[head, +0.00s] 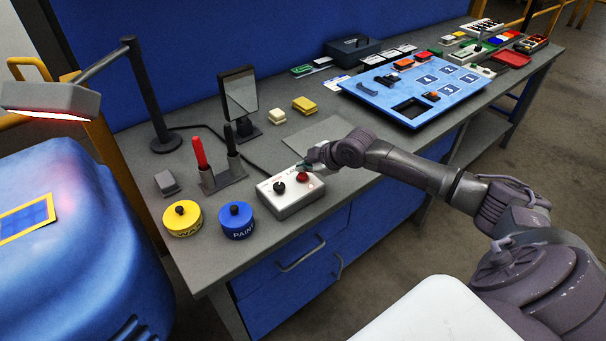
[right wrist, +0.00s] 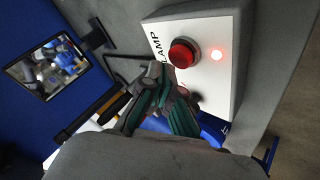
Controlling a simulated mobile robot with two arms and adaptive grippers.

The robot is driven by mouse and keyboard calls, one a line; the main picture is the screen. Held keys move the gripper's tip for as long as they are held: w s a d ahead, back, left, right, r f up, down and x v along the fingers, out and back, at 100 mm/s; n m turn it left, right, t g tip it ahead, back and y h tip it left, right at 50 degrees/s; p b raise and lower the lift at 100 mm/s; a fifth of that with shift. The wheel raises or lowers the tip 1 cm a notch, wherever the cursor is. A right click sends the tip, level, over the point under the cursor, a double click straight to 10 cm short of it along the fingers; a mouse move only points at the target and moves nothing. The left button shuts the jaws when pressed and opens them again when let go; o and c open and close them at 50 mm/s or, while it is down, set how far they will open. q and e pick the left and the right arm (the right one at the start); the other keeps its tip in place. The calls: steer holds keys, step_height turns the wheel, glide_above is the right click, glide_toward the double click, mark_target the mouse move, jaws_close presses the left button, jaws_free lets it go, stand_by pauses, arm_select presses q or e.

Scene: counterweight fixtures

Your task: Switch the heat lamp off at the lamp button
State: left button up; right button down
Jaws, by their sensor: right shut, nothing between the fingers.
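The heat lamp (head: 52,98) hangs at the left on a dark stand, its underside glowing red. A white control box (head: 292,200) sits on the bench with a dark knob (head: 279,187) and the red lamp button (head: 302,177). In the right wrist view the red button (right wrist: 183,53) stands beside the word LAMP, and a red indicator light (right wrist: 217,55) is lit. My right gripper (head: 299,168) is shut and empty over the box's far edge, close to the button. Its fingertips (right wrist: 167,72) appear just beside the button; I cannot tell whether they touch. My left gripper is not in view.
A yellow tin (head: 182,220) and a blue tin (head: 237,222) stand left of the box. A blue numbered board (head: 385,105) lies farther right.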

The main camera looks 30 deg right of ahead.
mark_target(304, 176)
steer(key=shift+f, duration=0.15)
stand_by(0.4)
steer(key=shift+f, duration=0.5)
stand_by(0.4)
steer(key=shift+r, duration=0.1)
steer(key=shift+r+p, duration=0.5)
steer(key=shift+r, duration=0.05)
step_height(304, 176, up, 6)
steer(key=p, duration=0.5)
steer(key=shift+r+p, duration=0.1)
steer(key=shift+p, duration=0.3)
